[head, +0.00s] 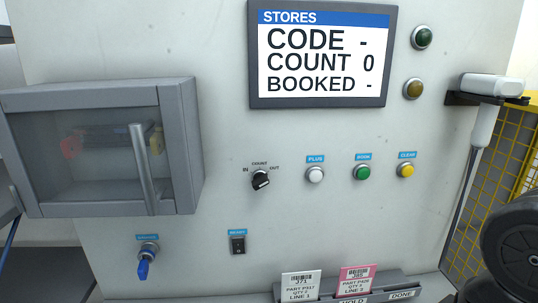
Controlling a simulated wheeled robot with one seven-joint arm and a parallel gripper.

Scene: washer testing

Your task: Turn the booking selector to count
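The booking selector (260,180) is a small black rotary knob on the pale panel, left of the push buttons. Its printed labels read IN at the left, COUNT at the top and OUT at the right. The knob's grip bar slants from lower left to upper right, so it is not in line with COUNT. Which end is the pointer is too small to tell for sure. The screen (318,52) reads CODE -, COUNT 0, BOOKED -. My gripper is not in view, and nothing touches the knob.
A grey box with a clear door and handle (144,168) juts out at the left. White PLUS (315,174), green BOOK (362,172) and yellow CLEAR (405,170) buttons are right of the knob. A blue key (143,270), black rocker switch (238,245) and card rack (385,288) are below.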

